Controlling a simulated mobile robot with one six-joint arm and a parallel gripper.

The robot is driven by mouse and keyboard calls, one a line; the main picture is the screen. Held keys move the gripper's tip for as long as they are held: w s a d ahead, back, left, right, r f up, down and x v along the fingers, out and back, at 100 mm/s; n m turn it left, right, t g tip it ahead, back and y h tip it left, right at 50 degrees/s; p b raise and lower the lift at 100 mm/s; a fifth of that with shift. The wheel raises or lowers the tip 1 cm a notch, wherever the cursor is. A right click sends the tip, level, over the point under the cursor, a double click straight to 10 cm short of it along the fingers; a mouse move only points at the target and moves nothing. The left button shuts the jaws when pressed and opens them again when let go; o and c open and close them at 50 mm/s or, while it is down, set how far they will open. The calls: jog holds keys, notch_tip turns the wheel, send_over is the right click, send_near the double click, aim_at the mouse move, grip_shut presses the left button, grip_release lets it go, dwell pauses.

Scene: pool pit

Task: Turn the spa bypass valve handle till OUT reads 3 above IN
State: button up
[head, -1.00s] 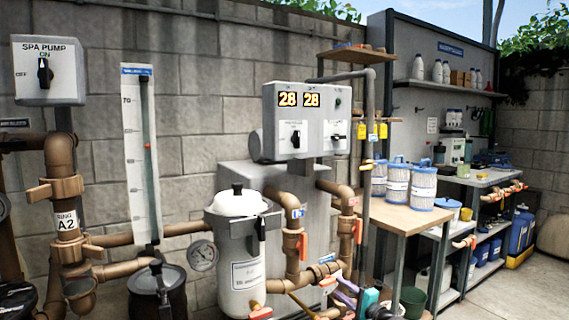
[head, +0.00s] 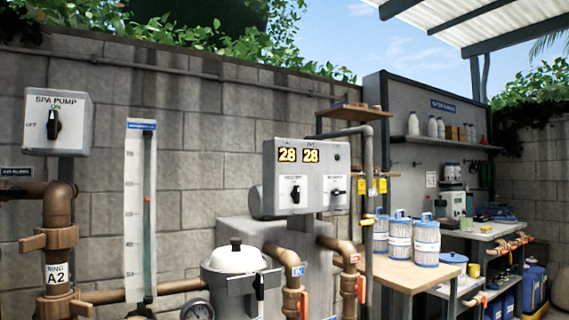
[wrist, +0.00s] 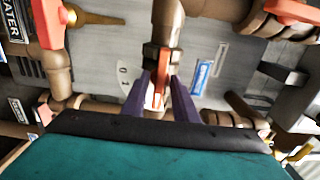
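In the head view the heater box (head: 318,200) has two lit displays. The left display (head: 287,155) reads 28 and the right display (head: 311,155) reads 28; the small labels above them are too small to read surely. In the wrist view my gripper (wrist: 159,78) has its two purple fingers on either side of an orange valve handle (wrist: 160,92). Gaps seem to show between handle and fingers, so it looks open around the handle. A blue label (wrist: 202,77) sits right of it, its text unreadable. My gripper is outside the head view.
Other orange handles sit near, at the wrist view's upper left (wrist: 52,20) and upper right (wrist: 293,12). Brown pipes surround my gripper closely. In the head view stand a white filter canister (head: 235,275) and a wooden table (head: 415,274) with filter cartridges.

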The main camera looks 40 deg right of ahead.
jog(key=shift+c, duration=0.8)
jog(key=m+p, duration=0.4)
jog(key=shift+s+f+m+p, duration=0.1)
jog(key=shift+s+m+p, duration=0.05)
jog(key=shift+m+p, duration=0.15)
jog(key=o, duration=0.8)
jog(key=shift+c, duration=0.2)
